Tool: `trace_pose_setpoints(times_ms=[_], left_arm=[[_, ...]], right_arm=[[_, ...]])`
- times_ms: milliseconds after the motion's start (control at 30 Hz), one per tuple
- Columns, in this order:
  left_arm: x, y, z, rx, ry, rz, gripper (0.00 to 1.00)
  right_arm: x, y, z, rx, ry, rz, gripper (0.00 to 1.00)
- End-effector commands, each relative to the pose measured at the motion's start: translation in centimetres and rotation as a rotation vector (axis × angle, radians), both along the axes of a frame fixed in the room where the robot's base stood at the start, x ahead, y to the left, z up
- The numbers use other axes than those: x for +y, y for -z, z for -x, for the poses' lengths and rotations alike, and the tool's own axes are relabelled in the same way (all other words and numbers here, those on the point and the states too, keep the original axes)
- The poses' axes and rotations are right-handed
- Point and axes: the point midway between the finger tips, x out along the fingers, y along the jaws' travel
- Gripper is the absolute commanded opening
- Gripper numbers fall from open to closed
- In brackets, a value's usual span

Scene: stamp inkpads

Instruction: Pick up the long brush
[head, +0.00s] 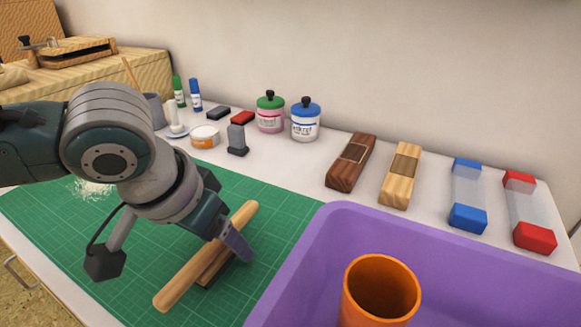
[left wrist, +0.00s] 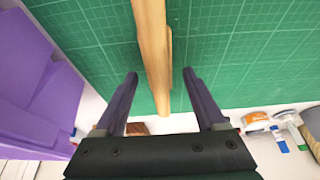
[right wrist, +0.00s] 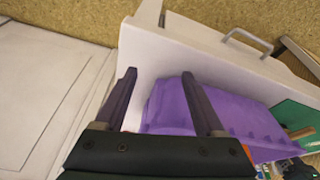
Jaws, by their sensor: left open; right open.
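A long, pale wooden piece with rounded ends (head: 182,282) lies diagonally on the green cutting mat (head: 130,285), with a darker wooden part along its side. It looks like the long brush, but no bristles show. My left gripper (head: 242,248) is open over its far part. In the left wrist view the wooden piece (left wrist: 151,50) runs between the spread fingers (left wrist: 160,75), one on each side, with a gap to each. Its exact height above the piece is unclear. My right gripper (right wrist: 160,75) is open and empty near the purple bin; the head view does not show it.
A purple bin (head: 480,255) with an orange cup (head: 350,300) stands at the front right, close to the mat. Ink jars (head: 305,124), a grey stamp (head: 237,140) and wooden blocks (head: 400,180) line the back. A grey cup (head: 153,108) holds a thin stick.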

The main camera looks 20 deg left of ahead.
Motion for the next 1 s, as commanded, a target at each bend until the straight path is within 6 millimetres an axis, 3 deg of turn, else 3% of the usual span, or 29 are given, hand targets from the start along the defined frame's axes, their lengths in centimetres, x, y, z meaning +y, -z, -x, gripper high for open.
trace_pose_setpoints(times_ms=[200, 833, 1000], left_arm=[[0.0, 0.02, -0.01, 0.0, 0.0, 0.0, 0.71], [0.01, 0.0, -0.02, -0.001, 0.0, 0.0, 0.01], [0.01, 0.0, -0.02, -0.001, 0.0, 0.0, 0.0]], right_arm=[[0.03, 0.02, 0.0, 0.0, 0.001, -0.001, 0.71], [0.1, 0.02, -0.01, 0.001, 0.003, -0.004, 0.71], [0.1, 0.01, -0.02, 0.0, 0.002, -0.004, 0.71]])
